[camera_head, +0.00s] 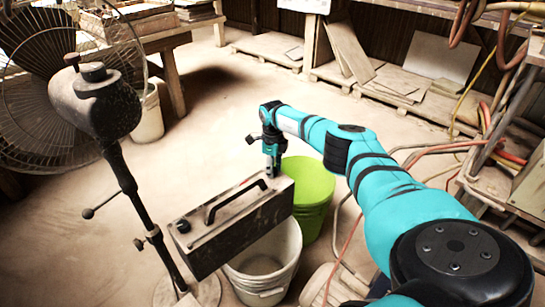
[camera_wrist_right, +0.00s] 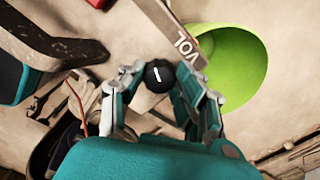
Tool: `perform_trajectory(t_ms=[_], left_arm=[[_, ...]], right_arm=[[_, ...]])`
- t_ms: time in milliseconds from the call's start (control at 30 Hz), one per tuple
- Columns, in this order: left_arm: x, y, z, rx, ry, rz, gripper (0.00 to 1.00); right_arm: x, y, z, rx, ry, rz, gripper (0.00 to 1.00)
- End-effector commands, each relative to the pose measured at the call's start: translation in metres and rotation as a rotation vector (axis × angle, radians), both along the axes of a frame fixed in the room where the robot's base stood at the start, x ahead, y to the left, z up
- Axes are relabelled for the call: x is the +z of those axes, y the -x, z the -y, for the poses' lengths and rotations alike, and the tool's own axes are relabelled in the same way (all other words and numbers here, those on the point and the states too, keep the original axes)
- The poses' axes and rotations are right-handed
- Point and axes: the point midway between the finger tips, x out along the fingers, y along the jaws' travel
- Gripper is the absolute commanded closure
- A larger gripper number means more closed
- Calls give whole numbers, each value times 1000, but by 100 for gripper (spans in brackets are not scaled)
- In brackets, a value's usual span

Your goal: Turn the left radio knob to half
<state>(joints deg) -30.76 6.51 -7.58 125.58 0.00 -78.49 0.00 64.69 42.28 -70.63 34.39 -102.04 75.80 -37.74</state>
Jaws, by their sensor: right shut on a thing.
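The radio (camera_head: 235,225) is a dark, worn box with a black carry handle on top, in the middle of the head view. My right gripper (camera_head: 271,165) is at its far right end, fingers pointing down. In the right wrist view, a black round knob (camera_wrist_right: 158,74) with a short white mark sits between the fingertips of my right gripper (camera_wrist_right: 155,80), which is shut on it. The pale radio panel (camera_wrist_right: 172,20) beside it carries the letters VOL. The mark is tilted slightly from upright in that view. My left gripper is out of view.
A white bucket (camera_head: 262,280) and a green bucket (camera_head: 312,195) stand by the radio. A large fan (camera_head: 95,95) on a stand is at left. Hoses and a shelf fill the right side. Open floor (camera_head: 215,110) lies beyond the radio.

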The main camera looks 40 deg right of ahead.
Motion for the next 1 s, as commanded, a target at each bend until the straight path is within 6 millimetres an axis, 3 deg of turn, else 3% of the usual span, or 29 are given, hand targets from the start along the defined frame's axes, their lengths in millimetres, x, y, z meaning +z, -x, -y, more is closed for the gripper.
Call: perform_trajectory(t_ms=[433,1000], left_arm=[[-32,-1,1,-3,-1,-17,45],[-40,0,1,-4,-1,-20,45]], right_arm=[[1,0,1,-264,1,0,100],[0,0,1,-318,0,-1,100]])
